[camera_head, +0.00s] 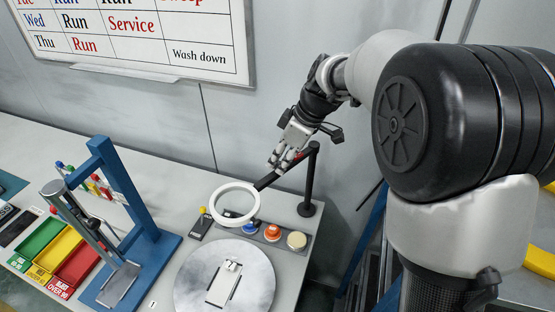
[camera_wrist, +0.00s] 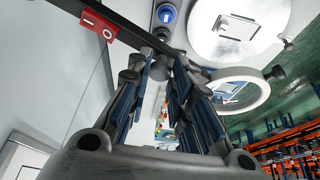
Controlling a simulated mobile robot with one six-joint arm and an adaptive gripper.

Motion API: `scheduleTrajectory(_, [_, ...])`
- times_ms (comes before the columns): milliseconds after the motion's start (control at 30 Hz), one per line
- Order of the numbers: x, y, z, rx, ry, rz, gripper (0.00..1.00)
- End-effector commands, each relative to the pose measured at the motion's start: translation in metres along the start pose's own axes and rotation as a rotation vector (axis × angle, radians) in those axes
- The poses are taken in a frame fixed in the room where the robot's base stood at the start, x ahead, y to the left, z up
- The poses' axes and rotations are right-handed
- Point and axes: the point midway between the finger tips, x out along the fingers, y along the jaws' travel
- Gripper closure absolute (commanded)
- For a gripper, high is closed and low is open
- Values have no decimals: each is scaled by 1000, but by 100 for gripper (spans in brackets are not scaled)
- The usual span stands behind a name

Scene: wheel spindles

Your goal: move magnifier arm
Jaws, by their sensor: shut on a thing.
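The magnifier has a white ring head (camera_head: 213,204), a black bar (camera_head: 266,181) and an upright black post (camera_head: 308,182) at the bench's right end. My gripper (camera_head: 277,164) reaches down to the bar between ring and post and is shut on it. In the wrist view, my gripper's fingers (camera_wrist: 160,72) meet at the black bar (camera_wrist: 132,36), with a red switch (camera_wrist: 97,32) on the bar to their left. The ring head (camera_wrist: 240,110) shows to their right. The exact finger contact is partly hidden by the fingers.
A round grey plate (camera_head: 190,282) lies in front of the ring, with a blue, an orange and a cream button (camera_head: 297,240) beside it. A blue stand (camera_head: 125,185) and coloured bins (camera_head: 42,240) are to the left. A whiteboard (camera_head: 140,40) hangs behind.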

Motion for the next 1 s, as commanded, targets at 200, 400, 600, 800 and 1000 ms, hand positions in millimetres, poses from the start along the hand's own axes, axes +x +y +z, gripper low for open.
scheduleTrajectory(200, [0,-1,2,-9,-2,-6,100])
scheduleTrajectory(400, [0,-1,2,-8,-2,-6,100])
scheduleTrajectory(600, [0,-1,2,-8,-2,-5,69])
scheduleTrajectory(800, [0,-1,2,-8,-1,-4,59])
scheduleTrajectory(1000, [0,0,1,-8,-1,-4,59])
